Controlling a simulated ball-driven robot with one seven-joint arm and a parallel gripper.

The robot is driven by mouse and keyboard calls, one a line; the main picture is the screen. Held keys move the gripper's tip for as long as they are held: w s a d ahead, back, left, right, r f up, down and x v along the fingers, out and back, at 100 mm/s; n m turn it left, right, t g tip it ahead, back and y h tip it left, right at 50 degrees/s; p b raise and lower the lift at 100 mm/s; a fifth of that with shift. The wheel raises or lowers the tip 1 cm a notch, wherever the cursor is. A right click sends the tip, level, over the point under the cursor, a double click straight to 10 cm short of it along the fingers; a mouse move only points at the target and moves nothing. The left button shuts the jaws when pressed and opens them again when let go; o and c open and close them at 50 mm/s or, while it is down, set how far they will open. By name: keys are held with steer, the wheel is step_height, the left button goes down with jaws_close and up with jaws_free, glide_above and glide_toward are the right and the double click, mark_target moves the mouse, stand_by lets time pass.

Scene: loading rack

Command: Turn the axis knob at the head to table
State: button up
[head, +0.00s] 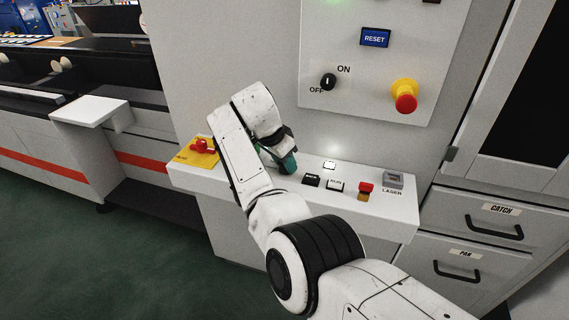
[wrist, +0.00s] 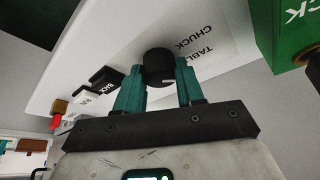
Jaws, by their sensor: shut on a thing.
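The axis knob (wrist: 157,61) is a black round knob on the white console ledge, seen in the wrist view. A short white mark shows on its side toward my gripper. The printed words TABLE and CHUCK are beside it on the ledge. My gripper (wrist: 158,80) has its two teal fingers on either side of the knob and is shut on it. In the head view my gripper (head: 287,160) is down at the ledge, and my arm hides the knob there. I cannot tell which word the white mark points to.
Black (head: 310,180) and white (head: 335,186) buttons, a red switch (head: 366,187) and a grey LASER unit (head: 393,180) are right of my gripper. A red knob (head: 202,146) on a yellow plate is left. A green box (wrist: 287,30) is close by in the wrist view.

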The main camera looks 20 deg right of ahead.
steer(key=o, duration=1)
steer(key=shift+o, duration=0.2)
steer(key=v, duration=1)
steer(key=shift+r+b, duration=0.35)
steer(key=shift+r, duration=0.05)
steer(key=shift+s+a, duration=0.1)
steer(key=shift+s, duration=0.05)
